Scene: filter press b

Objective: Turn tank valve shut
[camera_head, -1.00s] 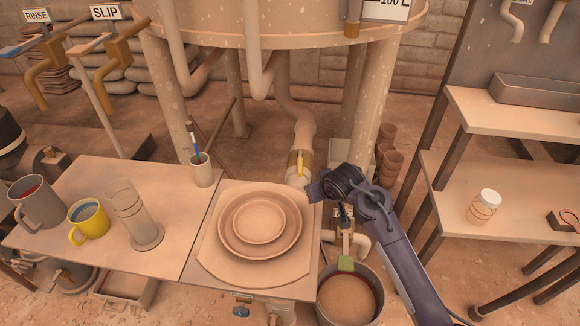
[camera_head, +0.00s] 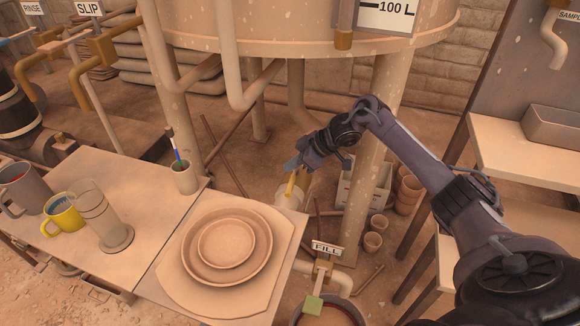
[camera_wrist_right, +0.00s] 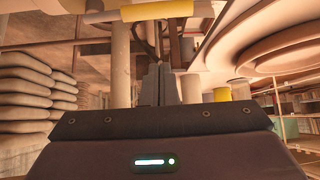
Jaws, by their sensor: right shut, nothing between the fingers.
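The tank valve's yellow lever (camera_head: 291,186) stands on the pipe below the big tank (camera_head: 300,40), with a brass-coloured body partly hidden behind my gripper. My right gripper (camera_head: 291,166) is just above the lever, shut and empty. Whether it touches the lever I cannot tell in the head view. In the right wrist view the shut fingers (camera_wrist_right: 160,82) point forward, and a yellow sleeve (camera_wrist_right: 157,10) on a bar, probably the lever, crosses the top edge, apart from the fingertips in the picture. My left gripper is not in view.
A table with stacked plates (camera_head: 228,248), a yellow mug (camera_head: 63,217) and a brush cup (camera_head: 184,178) lies to the left. A FILL tap (camera_head: 325,249) is in front. Tank legs (camera_head: 370,170) and clay pots (camera_head: 408,193) stand close to my right arm.

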